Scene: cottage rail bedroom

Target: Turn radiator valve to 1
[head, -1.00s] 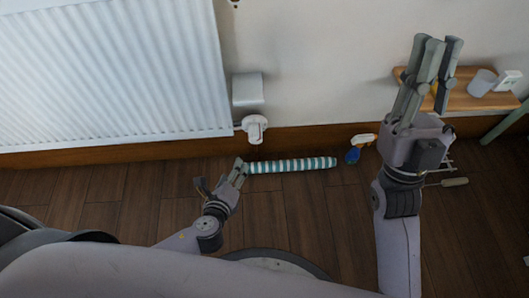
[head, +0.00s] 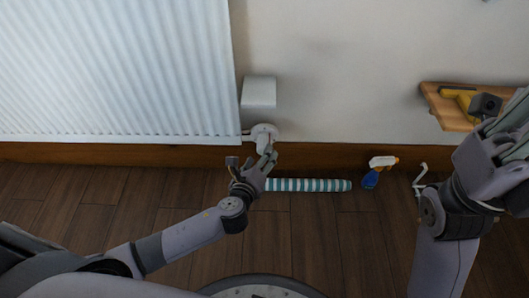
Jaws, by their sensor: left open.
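The white radiator valve (head: 262,132) sits at the lower right corner of the white radiator (head: 115,70), below a white box (head: 259,92) on the wall. Its markings are too small to read. My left gripper (head: 269,157) is open, with its fingertips just below and close to the valve; I cannot tell whether they touch it. My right gripper (head: 515,135) is at the right edge, far from the valve and partly cut off, so its jaws are unclear.
A teal-striped roll (head: 310,185) lies on the floor along the skirting, right of my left gripper. A blue spray bottle (head: 371,178) stands farther right. A wooden shelf (head: 440,104) with a yellow tool (head: 459,98) is at the right. The wall between valve and shelf is clear.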

